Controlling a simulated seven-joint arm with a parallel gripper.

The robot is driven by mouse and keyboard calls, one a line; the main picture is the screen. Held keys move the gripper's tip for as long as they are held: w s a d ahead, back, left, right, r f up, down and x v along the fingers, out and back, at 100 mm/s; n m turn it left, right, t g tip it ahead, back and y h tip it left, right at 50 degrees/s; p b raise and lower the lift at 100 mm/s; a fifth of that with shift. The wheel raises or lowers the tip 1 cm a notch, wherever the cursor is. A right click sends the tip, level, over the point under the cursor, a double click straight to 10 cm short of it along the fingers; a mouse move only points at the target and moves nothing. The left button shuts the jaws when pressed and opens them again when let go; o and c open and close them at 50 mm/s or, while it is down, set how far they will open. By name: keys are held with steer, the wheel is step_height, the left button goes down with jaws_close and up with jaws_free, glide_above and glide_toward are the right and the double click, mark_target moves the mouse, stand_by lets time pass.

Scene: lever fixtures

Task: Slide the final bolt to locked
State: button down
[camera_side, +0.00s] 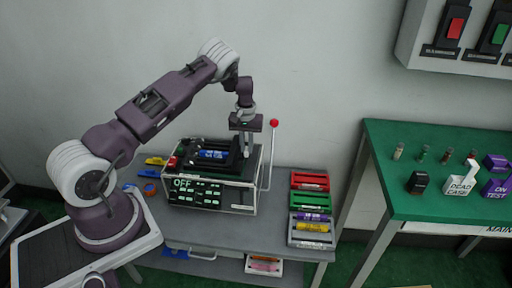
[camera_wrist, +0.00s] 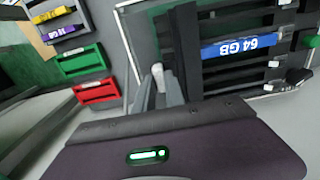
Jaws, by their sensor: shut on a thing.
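A box fixture (camera_side: 211,192) with a display reading OFF stands on the grey bench. A blue module (camera_side: 212,154) lies between black rails on its top. In the wrist view the module (camera_wrist: 238,46) reads 64 GB. My gripper (camera_side: 245,154) points down at the right end of the fixture's top. In the wrist view its fingers (camera_wrist: 165,88) are shut on a pale upright bolt handle (camera_wrist: 157,76) beside a black rail. The fingers hide most of the bolt. Another dark knob (camera_wrist: 299,77) shows at the far right of the wrist view.
A tall lever with a red ball (camera_side: 274,123) rises close to the right of my gripper. Coloured modules sit in a rack (camera_side: 310,179) farther right. A green table (camera_side: 430,152) stands beyond. Blue and yellow items (camera_side: 155,161) lie left of the fixture.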

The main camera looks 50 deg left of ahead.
steer(key=shift+s+a, duration=0.6)
steer(key=c, duration=1.4)
jaws_free()
steer(key=s+d+r+m+t, duration=0.1)
steer(key=d+r, duration=0.4)
steer(key=r, duration=0.6)
steer(key=d+r+t, duration=0.1)
steer(key=d+r, duration=0.3)
steer(key=r, duration=0.7)
steer(key=s+d+r+m+t+h, duration=0.1)
steer(key=s+d+r+m, duration=0.1)
steer(key=s+d+r, duration=0.8)
steer(key=s+d+r+m+t, duration=0.1)
steer(key=s+d+m, duration=0.2)
steer(key=s, duration=0.7)
steer(key=s+d+r+m+t+y, duration=0.1)
steer(key=s+d, duration=0.4)
steer(key=s, duration=0.5)
steer(key=shift+s+d+r+m+t, duration=0.15)
steer(key=shift+d+r+m+t, duration=0.25)
steer(key=shift+m, duration=0.6)
